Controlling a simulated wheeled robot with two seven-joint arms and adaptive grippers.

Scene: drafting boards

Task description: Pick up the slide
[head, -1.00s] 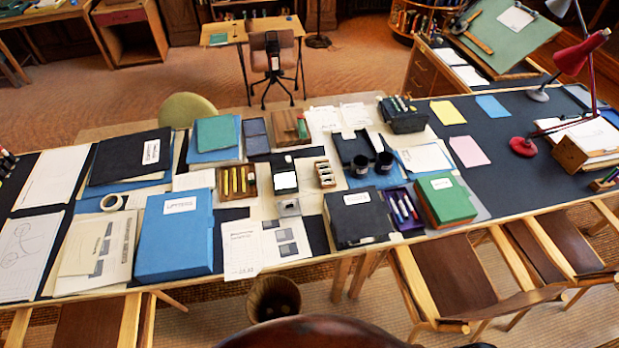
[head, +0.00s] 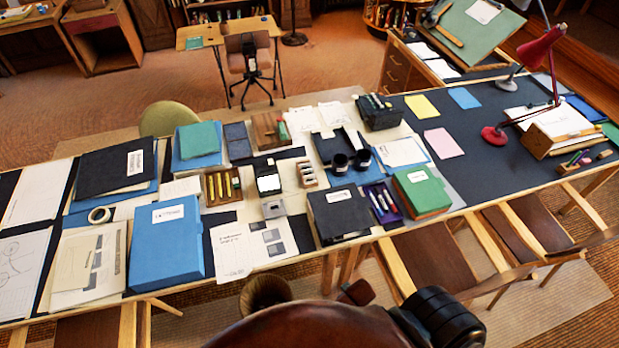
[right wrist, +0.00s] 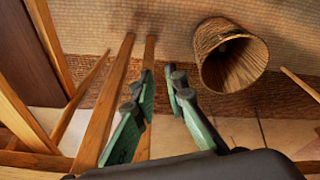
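I cannot say for sure which object is the slide. A small grey square piece with a clear-looking middle (head: 273,209) lies on the table near its front middle and may be it. Just behind it is a black item with a white face (head: 268,185). My right gripper (right wrist: 163,78) shows in the right wrist view, its green-padded fingers apart with nothing between them. It points down at the floor in front of the table. In the head view part of my right arm shows at the bottom, below the table edge. My left gripper is out of view.
A wicker basket (right wrist: 231,55) stands on the floor. Wooden chairs (head: 430,258) line the front right edge.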

